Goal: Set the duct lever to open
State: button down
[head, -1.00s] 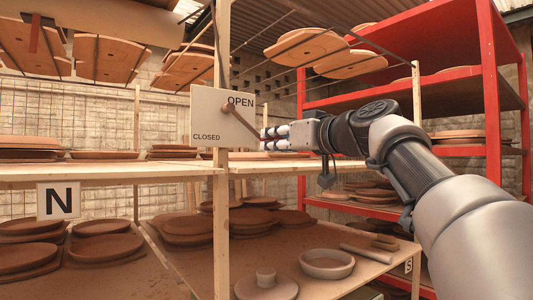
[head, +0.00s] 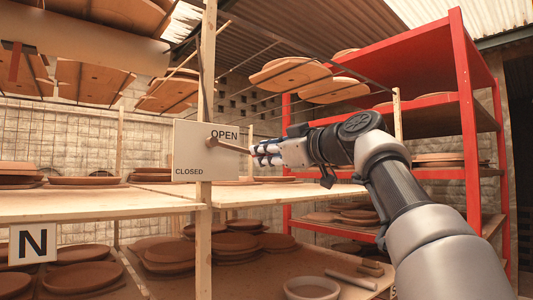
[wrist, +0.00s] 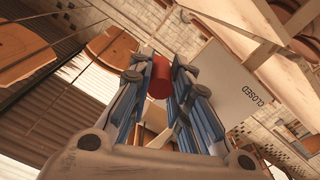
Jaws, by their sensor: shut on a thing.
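The duct lever (head: 230,147) is a brown bar on a white plate (head: 190,152) fixed to a wooden post. The plate reads OPEN at upper right and CLOSED at lower left. The lever points right and slightly down from its pivot, just below the word OPEN. My gripper (head: 255,154) is at the lever's outer end, right of the plate. In the wrist view, a red cylindrical grip (wrist: 159,78) sits between the fingers, which are shut on it. The plate's CLOSED side also shows there (wrist: 232,78). The fingers hide the lever's end in the head view.
Wooden shelves (head: 90,203) with clay discs lie left and below. A red rack (head: 463,130) stands at right behind my arm. Boards with discs (head: 300,75) hang above. A lettered N sign (head: 33,243) is at lower left.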

jog(key=shift+s+r, duration=0.1)
jog(key=shift+r, duration=0.2)
jog(key=c, duration=1.6)
grip_release()
jog(key=shift+r, duration=0.1)
jog(key=shift+c, duration=0.2)
jog(key=shift+o, duration=1)
jog(key=shift+d, duration=0.15)
jog(key=shift+s+a, duration=0.1)
jog(key=shift+a, duration=0.25)
jog(key=shift+d+f, duration=0.2)
jog(key=shift+d, duration=0.25)
jog(key=v, duration=1.1)
jog(key=shift+s, duration=0.45)
jog(key=shift+a, duration=0.15)
